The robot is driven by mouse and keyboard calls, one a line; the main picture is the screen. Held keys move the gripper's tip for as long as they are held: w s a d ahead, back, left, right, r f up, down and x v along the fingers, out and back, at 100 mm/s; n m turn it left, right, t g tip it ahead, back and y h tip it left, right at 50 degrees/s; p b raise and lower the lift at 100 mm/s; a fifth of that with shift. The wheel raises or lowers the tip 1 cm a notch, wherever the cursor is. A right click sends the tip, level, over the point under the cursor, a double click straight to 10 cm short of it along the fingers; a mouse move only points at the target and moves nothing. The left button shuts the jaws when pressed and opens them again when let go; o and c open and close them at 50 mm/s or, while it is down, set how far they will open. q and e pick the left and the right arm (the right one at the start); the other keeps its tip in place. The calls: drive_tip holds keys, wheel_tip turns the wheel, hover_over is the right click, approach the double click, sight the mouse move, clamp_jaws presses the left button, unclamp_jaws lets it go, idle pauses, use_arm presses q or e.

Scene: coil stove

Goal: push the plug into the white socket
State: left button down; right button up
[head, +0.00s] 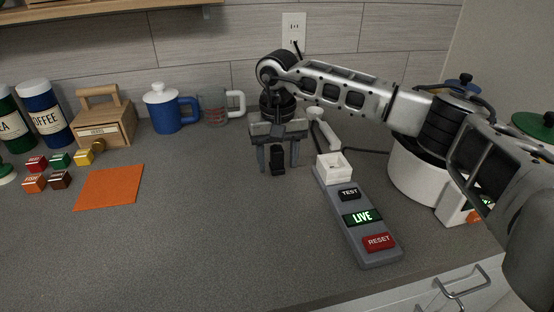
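The white socket (334,172) is a square block with a recess on top, at the far end of a grey strip (346,213) lying on the counter. My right gripper (278,162) points down just left of the socket, close to the counter. Its two fingers stand apart. A black piece (278,162), which looks like the plug, shows between them, with gaps seeming to show on both sides. I cannot tell whether it touches the counter. My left gripper is out of view.
The strip has a TEST button (348,194), a lit LIVE panel (362,217) and a red RESET button (379,241). A white pot (415,176) stands right, mugs (166,113) behind, an orange mat (109,188) left. The front-left counter is clear.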

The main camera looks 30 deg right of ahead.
sight(277, 150)
drive_tip(key=c, duration=1)
drive_tip(key=shift+r, duration=0.1)
drive_tip(key=shift+r, duration=0.45)
wheel_tip(277, 150, up, 2)
drive_tip(key=shift+s+a+r+b, duration=0.1)
drive_tip(key=shift+r+b, duration=0.15)
drive_tip(key=shift+b, duration=0.35)
drive_tip(key=s+a+r, duration=0.2)
drive_tip(key=s+r, duration=0.1)
drive_tip(key=s, duration=0.1)
drive_tip(key=s+a+r+b, duration=0.1)
drive_tip(key=s+a+r, duration=0.2)
drive_tip(key=s+a+r+b, duration=0.1)
drive_tip(key=s+a+r, duration=0.1)
drive_tip(key=s+r, duration=0.1)
drive_tip(key=shift+s+a+r, duration=0.1)
drive_tip(key=shift+s, duration=0.35)
drive_tip(key=shift+s+a+r, duration=0.1)
drive_tip(key=shift+s, duration=0.3)
